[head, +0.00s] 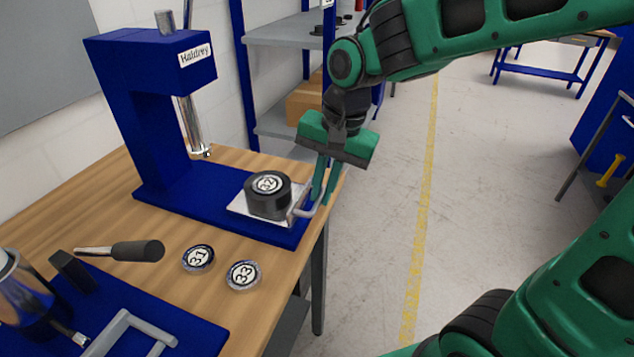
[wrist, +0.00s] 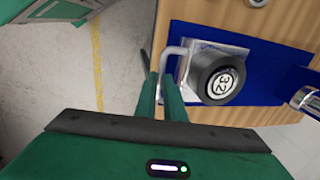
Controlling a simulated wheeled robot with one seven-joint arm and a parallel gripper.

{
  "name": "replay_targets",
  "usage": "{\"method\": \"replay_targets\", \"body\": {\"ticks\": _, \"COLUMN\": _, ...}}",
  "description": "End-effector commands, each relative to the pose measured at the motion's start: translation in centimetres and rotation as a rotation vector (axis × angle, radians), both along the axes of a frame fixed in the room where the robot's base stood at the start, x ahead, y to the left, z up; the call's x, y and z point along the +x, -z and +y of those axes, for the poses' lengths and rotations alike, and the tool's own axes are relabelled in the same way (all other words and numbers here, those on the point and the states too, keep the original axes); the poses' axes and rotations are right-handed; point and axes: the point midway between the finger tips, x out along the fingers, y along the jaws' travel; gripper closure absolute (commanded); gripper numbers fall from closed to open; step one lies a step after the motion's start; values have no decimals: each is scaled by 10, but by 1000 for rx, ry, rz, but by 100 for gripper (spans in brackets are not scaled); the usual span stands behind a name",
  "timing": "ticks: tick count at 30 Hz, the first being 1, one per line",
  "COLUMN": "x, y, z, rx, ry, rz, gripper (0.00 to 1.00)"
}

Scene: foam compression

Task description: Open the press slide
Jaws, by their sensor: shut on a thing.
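The blue press (head: 130,110) labelled "Haldrey" stands on the wooden bench, its metal ram (head: 193,125) above the base. Its silvery slide plate (head: 240,206) is at the right end of the base, away from under the ram, and carries a dark round piece (head: 268,196) marked 32. The piece also shows in the wrist view (wrist: 216,79). The slide's grey handle (head: 312,211) juts out at the bench edge and shows in the wrist view (wrist: 173,58). My gripper (head: 322,199) points down with its fingers shut on the handle. The fingers also show in the wrist view (wrist: 162,88).
Two round discs marked 31 (head: 198,258) and 33 (head: 243,275) lie on the bench (head: 185,290) in front of the press. Open floor (head: 385,220) lies to the right.

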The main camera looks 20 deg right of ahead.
Motion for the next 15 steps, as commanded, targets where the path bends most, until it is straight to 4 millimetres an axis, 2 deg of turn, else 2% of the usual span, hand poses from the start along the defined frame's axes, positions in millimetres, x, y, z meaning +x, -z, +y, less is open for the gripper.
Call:
{"method": "replay_targets", "body": {"ticks": 11, "x": 4, "y": -2, "z": -1, "rx": 1, "ry": 8, "rz": -10, "gripper": 100}}
{"method": "replay_targets", "body": {"ticks": 12, "x": 4, "y": -2, "z": -2, "rx": 1, "ry": 8, "rz": -10, "gripper": 81}}
{"method": "replay_targets", "body": {"ticks": 13, "x": 3, "y": -2, "z": -1, "rx": 0, "ry": 7, "rz": -10, "gripper": 74}}
{"method": "replay_targets", "body": {"ticks": 15, "x": 3, "y": -2, "z": -1, "rx": 0, "ry": 5, "rz": -8, "gripper": 72}}
